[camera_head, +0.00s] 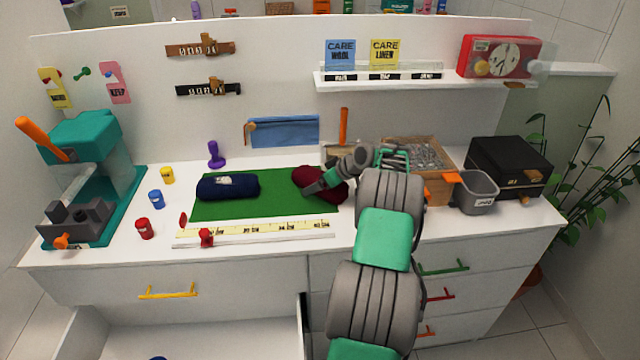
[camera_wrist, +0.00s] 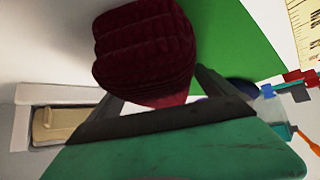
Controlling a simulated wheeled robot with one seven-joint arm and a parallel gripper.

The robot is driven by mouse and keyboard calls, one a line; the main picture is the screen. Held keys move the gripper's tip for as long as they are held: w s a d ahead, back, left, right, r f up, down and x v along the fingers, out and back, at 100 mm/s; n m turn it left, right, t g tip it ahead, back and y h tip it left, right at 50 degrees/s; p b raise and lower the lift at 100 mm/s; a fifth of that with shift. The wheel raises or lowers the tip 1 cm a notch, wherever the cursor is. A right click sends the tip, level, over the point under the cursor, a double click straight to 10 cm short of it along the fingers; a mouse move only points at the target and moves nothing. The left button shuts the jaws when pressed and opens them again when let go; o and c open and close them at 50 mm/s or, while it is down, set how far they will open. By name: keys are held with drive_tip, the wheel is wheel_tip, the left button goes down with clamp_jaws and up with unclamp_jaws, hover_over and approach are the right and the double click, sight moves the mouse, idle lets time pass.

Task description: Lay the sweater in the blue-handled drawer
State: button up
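The maroon ribbed, folded bundle (camera_head: 328,178), which looks like the sweater, is at the right end of the green mat (camera_head: 265,207). It fills the upper middle of the wrist view (camera_wrist: 145,45). My gripper (camera_head: 314,186) is at the bundle; its fingers (camera_wrist: 160,88) are spread, one on each side of it. I cannot tell whether they press on it. A drawer at the lower left stands open, its pale inside (camera_head: 190,343) showing. A bit of blue (camera_head: 158,358) shows at the bottom edge, perhaps its handle; most of this drawer is cut off.
A navy rolled garment (camera_head: 228,186) lies on the mat's left part. A yellow ruler strip (camera_head: 255,229) runs in front. A shut drawer with a yellow handle (camera_head: 168,291) is above the open one.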

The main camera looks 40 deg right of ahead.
drive_tip(key=c, duration=1.4)
drive_tip(key=shift+r, duration=0.1)
drive_tip(key=shift+c, duration=1)
